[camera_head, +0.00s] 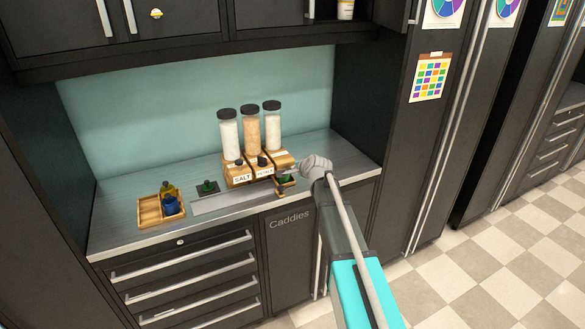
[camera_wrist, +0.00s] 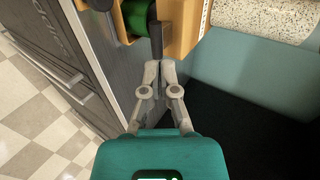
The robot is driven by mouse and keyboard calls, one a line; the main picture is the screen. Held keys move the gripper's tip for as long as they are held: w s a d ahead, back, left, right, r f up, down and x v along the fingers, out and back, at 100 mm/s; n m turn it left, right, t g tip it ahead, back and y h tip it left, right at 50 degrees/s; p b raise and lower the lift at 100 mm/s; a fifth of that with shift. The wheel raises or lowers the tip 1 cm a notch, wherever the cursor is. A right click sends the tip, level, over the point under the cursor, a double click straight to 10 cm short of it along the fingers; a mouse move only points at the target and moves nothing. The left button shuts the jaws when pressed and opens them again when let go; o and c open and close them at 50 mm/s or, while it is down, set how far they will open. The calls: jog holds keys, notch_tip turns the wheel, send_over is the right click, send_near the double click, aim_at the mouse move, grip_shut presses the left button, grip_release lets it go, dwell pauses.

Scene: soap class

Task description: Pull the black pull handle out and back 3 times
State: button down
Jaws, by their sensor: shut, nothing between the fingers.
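Three clear containers with black lids stand on wooden dispenser bases at the back of the counter. The right dispenser (camera_head: 272,120) is the one beside my gripper (camera_head: 296,167). In the wrist view, a black pull handle (camera_wrist: 156,40) sticks out from the wooden dispenser body (camera_wrist: 178,32). My gripper (camera_wrist: 159,68) is shut and empty, its fingertips right at the handle's near end; I cannot tell whether they touch it. In the head view my gripper hides the right dispenser's handle. A green container (camera_head: 287,181) stands below this dispenser.
A wooden tray (camera_head: 148,212) with small bottles, one blue, is at the counter's left. A green-topped item (camera_head: 208,187) sits on a dark pad between tray and dispensers. A tall dark cabinet (camera_head: 375,90) stands to the right. The counter's left back (camera_head: 120,190) is clear.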

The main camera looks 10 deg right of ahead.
jog(key=p+v, duration=0.5)
jog(key=v, duration=0.5)
jog(key=c, duration=1.4)
grip_release()
jog(key=c, duration=0.9)
grip_release()
jog(key=shift+f, duration=0.15)
jog(key=shift+c, duration=0.2)
jog(key=shift+o, duration=1.1)
jog(key=shift+a+f+b, duration=0.15)
jog(key=shift+b, duration=0.35)
jog(key=shift+o, duration=0.4)
jog(key=shift+w+a+f+t+b, duration=0.15)
jog(key=shift+f+t+b, duration=0.15)
jog(key=shift+b, duration=0.2)
jog(key=a+f+m+t+h+b, duration=0.4)
jog(key=f+t+b, duration=0.4)
jog(key=b, duration=1.6)
jog(key=shift+s+a+f+m+t+h, duration=0.4)
jog(key=shift+f+m+h, duration=0.3)
jog(key=shift+f, duration=0.8)
jog(key=shift+d, duration=0.1)
